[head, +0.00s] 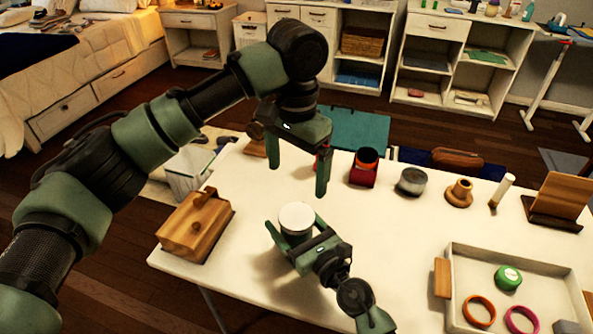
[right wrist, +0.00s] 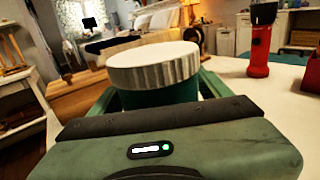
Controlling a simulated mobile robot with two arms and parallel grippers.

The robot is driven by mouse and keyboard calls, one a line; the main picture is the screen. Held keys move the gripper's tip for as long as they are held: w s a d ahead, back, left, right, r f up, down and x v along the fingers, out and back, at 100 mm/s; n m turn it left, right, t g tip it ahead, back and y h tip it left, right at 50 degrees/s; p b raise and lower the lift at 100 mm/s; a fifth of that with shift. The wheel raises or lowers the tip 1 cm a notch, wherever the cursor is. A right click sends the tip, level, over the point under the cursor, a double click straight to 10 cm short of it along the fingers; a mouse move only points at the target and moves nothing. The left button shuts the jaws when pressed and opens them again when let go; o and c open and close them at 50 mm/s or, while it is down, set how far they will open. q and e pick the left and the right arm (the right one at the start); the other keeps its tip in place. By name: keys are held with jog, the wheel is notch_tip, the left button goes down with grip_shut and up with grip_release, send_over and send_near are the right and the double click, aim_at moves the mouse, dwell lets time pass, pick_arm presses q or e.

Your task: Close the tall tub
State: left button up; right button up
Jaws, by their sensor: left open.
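The tall tub (right wrist: 158,98) has a dark green body and a white, ribbed lid (head: 296,217) on its top. It stands upright on the white table, left of the middle. The lid (right wrist: 153,63) looks level in the right wrist view; whether it is fully screwed down I cannot tell. My right gripper (head: 297,228) is low at the table, its two fingers on either side of the tub's body, seemingly shut on it. My left gripper (head: 296,182) is open and empty, pointing down above and slightly behind the lid. Most of the tub's body is hidden in the head view.
A wooden box (head: 194,226) stands left of the tub. Behind and right are a red container (head: 364,168), a grey tin (head: 411,181) and a wooden ring piece (head: 459,193). A white tray (head: 520,263) holds rings and a green disc. The table's middle is clear.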

aim_at(306, 239)
jog(key=shift+o, duration=0.4)
jog(key=v, duration=0.7)
jog(key=shift+f+b, duration=0.1)
jog(key=shift+b, duration=0.2)
jog(key=shift+s+d, duration=0.25)
jog(key=shift+s, duration=0.1)
